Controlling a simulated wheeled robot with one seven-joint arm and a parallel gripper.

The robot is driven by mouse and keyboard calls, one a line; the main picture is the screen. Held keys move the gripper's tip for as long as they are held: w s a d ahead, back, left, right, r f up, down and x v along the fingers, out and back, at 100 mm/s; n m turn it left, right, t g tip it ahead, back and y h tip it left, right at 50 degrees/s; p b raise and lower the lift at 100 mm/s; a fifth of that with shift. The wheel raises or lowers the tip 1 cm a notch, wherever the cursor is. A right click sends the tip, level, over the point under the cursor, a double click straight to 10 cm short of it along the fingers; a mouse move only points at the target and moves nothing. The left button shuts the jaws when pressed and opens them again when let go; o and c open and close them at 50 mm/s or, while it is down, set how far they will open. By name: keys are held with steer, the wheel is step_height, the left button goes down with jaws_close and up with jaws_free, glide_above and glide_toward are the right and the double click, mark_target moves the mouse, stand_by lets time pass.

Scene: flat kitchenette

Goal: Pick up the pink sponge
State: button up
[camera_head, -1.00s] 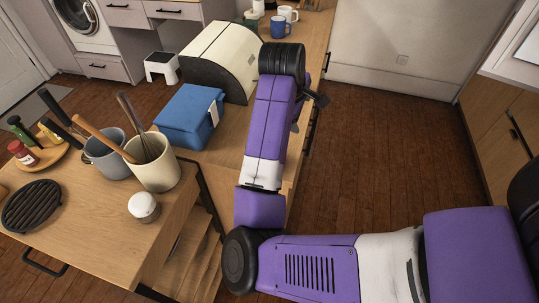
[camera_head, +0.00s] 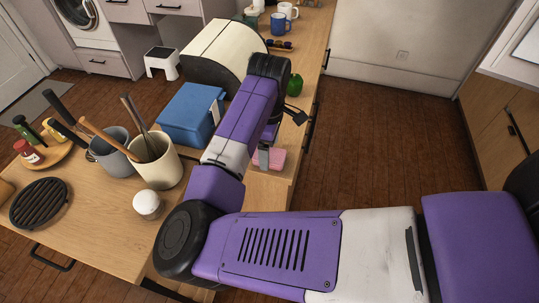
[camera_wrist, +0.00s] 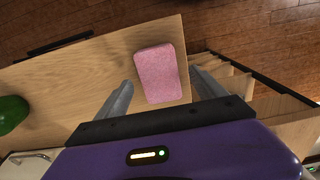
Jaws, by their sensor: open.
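The pink sponge (camera_wrist: 157,74) lies flat on the wooden counter (camera_wrist: 80,80), close to the counter's edge. In the wrist view it sits between and ahead of the two fingers of my gripper (camera_wrist: 166,100), which is open and empty. The fingers stand apart on either side of the sponge's near end. I cannot tell how high they are above it. In the head view part of the pink sponge (camera_head: 275,158) shows beside my gripper (camera_head: 262,160), on the counter; my arm hides much of the gripper.
A blue box (camera_head: 190,115) and a cream bread box (camera_head: 222,50) stand left of my arm. A green vegetable (camera_head: 294,85) lies farther along the counter. Utensil pots, including a cream crock (camera_head: 156,172), and a white-lidded jar (camera_head: 147,204) stand on the nearer table. Open floor lies right.

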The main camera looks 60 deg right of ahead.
steer(key=shift+f, duration=0.7)
steer(key=c, duration=1.4)
step_height(320, 180, up, 20)
